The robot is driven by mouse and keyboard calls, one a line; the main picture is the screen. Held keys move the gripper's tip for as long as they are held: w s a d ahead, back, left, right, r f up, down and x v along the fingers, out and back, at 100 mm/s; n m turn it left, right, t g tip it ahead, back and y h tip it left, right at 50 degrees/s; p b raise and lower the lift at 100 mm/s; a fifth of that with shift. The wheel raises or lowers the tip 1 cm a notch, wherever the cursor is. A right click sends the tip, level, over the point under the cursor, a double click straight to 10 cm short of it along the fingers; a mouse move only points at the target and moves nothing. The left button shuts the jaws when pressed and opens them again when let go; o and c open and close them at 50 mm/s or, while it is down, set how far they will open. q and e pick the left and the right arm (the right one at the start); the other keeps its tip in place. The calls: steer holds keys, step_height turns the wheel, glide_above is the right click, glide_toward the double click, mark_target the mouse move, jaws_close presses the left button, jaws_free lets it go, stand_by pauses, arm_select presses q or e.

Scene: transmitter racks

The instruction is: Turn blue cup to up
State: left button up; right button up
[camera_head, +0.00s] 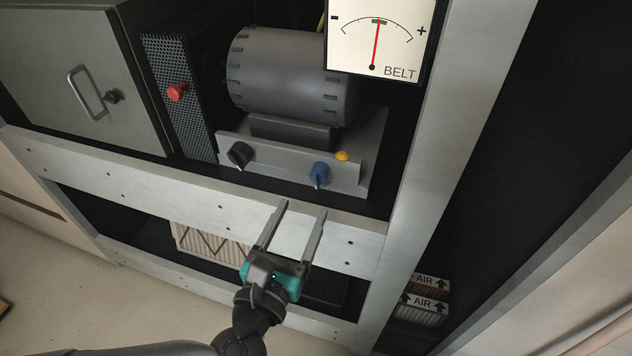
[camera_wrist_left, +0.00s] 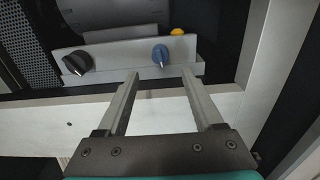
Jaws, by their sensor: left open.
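The blue thing in view is a small blue knob (camera_head: 319,173), not a cup. It sits on the grey front panel under the motor, and its light pointer mark is at its lower end, roughly downward in the picture. It also shows in the left wrist view (camera_wrist_left: 160,55), beyond and between the fingertips. My left gripper (camera_head: 303,207) is open and empty, its fingers toward the panel, below the knob in the head view and apart from it. The left wrist view also shows its two parted fingers (camera_wrist_left: 160,74). My right gripper is not in view.
A black knob (camera_head: 239,154) is left of the blue one, and a yellow button (camera_head: 342,156) is just right of it. A red button (camera_head: 176,92) is farther left. A white rack beam (camera_head: 200,203) runs below the panel. A BELT gauge (camera_head: 377,40) hangs above.

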mark_target(314, 183)
arm_select(q)
steer(key=b+x, duration=0.1)
steer(key=x, duration=0.6)
steer(key=shift+w+d+b, duration=0.1)
steer(key=shift+w+b, duration=0.2)
steer(key=shift+b, duration=0.05)
steer(key=shift+w+d, duration=0.15)
steer(key=shift+w, duration=0.35)
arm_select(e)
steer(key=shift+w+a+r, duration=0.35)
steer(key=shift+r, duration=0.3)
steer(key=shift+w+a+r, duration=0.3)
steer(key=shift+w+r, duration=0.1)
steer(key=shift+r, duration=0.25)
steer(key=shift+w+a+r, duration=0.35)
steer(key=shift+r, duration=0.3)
arm_select(q)
jaws_close()
